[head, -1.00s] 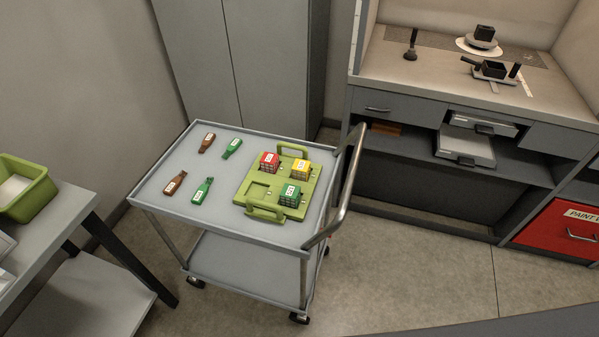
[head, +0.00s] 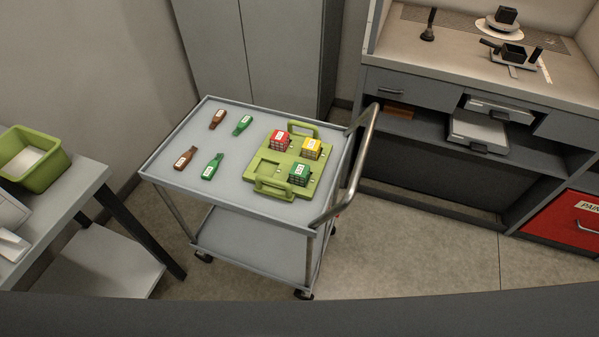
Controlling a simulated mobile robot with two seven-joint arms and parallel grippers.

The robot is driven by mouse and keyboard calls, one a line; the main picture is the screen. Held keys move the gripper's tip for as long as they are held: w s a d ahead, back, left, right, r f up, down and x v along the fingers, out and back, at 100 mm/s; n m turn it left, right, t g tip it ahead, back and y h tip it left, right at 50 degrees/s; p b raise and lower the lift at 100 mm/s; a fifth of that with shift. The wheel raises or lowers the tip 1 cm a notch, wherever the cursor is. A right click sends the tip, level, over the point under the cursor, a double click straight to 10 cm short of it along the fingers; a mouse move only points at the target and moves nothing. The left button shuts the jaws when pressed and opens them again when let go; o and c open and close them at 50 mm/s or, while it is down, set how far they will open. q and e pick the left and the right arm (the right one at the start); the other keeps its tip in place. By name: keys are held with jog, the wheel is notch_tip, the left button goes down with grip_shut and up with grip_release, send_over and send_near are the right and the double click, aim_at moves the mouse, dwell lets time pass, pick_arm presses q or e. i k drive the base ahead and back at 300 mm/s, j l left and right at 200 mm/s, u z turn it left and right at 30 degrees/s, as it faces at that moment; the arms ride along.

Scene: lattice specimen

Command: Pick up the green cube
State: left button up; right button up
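The green cube (head: 300,174) sits in the front right part of a light green tray (head: 262,167) with two handles. The tray lies on the top shelf of a grey cart (head: 228,186). A red cube (head: 279,140) and a yellow cube (head: 312,148) sit in the same tray, behind the green one. The front left pocket of the tray is empty. Neither of my grippers shows in the head view.
Two brown and two green bottle-shaped pieces (head: 212,166) lie on the cart's left half. The cart's push handle (head: 352,170) rises at its right. A table with a green bin (head: 50,172) stands left. A workbench (head: 480,75) stands behind right.

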aim_at(300, 173)
jog(key=u, duration=0.25)
jog(key=l+u, duration=0.35)
jog(key=i+l+u, duration=0.1)
jog(key=l+u, duration=0.35)
jog(key=l, duration=0.7)
jog(key=k+l+u, duration=0.1)
jog(key=l, duration=0.65)
